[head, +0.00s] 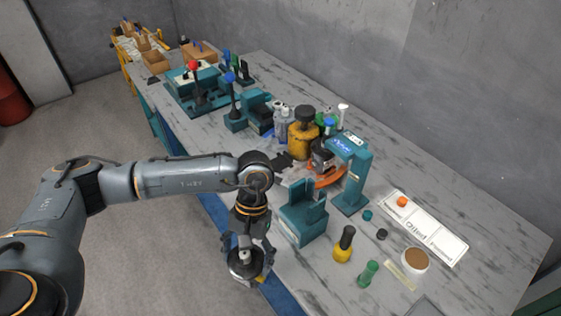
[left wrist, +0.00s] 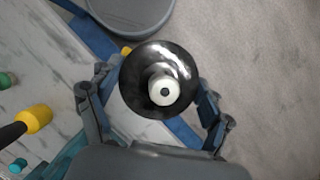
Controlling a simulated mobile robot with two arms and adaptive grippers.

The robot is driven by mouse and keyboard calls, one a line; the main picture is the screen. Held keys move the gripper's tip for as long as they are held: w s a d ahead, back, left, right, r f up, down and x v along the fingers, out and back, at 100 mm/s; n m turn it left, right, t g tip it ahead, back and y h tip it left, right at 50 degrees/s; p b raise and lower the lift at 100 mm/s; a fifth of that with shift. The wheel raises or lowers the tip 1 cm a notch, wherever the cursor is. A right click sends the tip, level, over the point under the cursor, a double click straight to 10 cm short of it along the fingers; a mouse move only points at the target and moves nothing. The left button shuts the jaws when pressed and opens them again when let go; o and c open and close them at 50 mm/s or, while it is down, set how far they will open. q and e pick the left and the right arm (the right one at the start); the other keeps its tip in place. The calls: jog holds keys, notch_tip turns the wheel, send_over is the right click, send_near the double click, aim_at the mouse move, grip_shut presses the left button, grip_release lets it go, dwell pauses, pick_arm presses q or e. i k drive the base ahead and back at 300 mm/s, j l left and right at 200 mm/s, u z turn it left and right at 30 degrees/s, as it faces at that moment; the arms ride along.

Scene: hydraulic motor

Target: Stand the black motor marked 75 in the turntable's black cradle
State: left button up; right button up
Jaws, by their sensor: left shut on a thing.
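My left gripper (head: 247,266) is shut on a dark, shiny round motor (head: 246,257) with a pale shaft end, held at the front edge of the bench. In the left wrist view the motor (left wrist: 160,80) sits between the two fingers with its pale shaft end facing the camera. No number shows on it, so I cannot read a 75. The orange turntable (head: 328,180) stands farther back on the bench, beside a teal stand. A dark part (head: 321,158) is on it; I cannot tell whether this is the black cradle. My right gripper is not in view.
A teal block fixture (head: 303,212) and a teal stand (head: 354,178) rise near the turntable.

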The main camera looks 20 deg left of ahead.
aim_at(280, 163)
jog(key=i+j, duration=0.15)
jog(key=j, duration=0.35)
jog(key=i+j, duration=0.2)
jog(key=j, duration=0.3)
jog(key=i+j, duration=0.15)
jog(key=j, duration=0.4)
jog(key=i+j, duration=0.2)
jog(key=j, duration=0.3)
jog(key=i+j+z, duration=0.1)
jog(key=j, duration=0.4)
jog(key=i+j, duration=0.2)
jog(key=j, duration=0.35)
jog(key=i+j, duration=0.15)
jog(key=j, duration=0.35)
jog(key=i+j, duration=0.15)
jog(key=j, duration=0.35)
jog(key=j+z, duration=0.1)
jog(key=z, duration=2.25)
